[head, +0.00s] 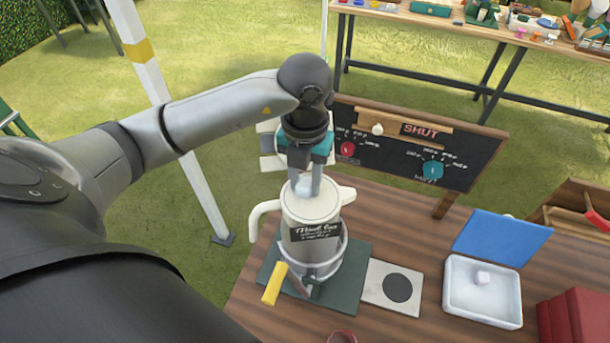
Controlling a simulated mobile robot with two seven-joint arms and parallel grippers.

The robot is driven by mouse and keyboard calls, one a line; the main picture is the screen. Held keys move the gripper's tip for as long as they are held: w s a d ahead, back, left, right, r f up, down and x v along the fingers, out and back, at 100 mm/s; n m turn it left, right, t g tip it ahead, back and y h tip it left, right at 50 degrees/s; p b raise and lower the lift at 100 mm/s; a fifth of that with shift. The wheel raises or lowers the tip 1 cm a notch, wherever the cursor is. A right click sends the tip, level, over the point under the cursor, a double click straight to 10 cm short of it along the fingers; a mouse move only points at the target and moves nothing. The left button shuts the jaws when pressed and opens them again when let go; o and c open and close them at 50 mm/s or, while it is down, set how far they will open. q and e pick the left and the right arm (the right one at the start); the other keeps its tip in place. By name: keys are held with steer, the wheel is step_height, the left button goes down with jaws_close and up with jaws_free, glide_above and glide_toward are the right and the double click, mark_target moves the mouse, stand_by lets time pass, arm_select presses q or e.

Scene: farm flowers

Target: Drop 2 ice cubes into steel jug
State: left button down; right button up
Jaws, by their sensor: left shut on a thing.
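My left gripper (304,181) points down over the open mouth of a jug and is shut on a small whitish ice cube (304,188) between its fingertips. The jug (309,207) has a cream top with a spout on the right, a handle on the left, a greyish body and a dark label. It stands upright on a dark green mat (350,283). The fingertips are at the rim; I cannot tell how deep they reach. Another ice cube (482,278) lies in a white tray (463,313) with a blue lid (503,239) tilted up behind it. My right gripper is not in view.
A yellow-handled tool (274,284) is at the jug's front left. A pale plate with a dark disc (397,288) lies between the jug and the tray. A chalkboard marked SHUT (395,157) stands behind. A red box (574,318) is at the right edge.

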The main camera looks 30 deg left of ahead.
mark_target(306, 183)
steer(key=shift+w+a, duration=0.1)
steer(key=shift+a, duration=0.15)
arm_select(q)
steer(key=shift+c, duration=2.3)
jaws_free()
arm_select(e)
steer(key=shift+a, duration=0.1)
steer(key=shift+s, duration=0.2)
arm_select(q)
steer(key=shift+r, duration=0.1)
steer(key=shift+a+r, duration=0.1)
steer(key=shift+r, duration=0.2)
step_height(306, 183, up, 14)
steer(key=p, duration=0.1)
steer(key=shift+r, duration=0.2)
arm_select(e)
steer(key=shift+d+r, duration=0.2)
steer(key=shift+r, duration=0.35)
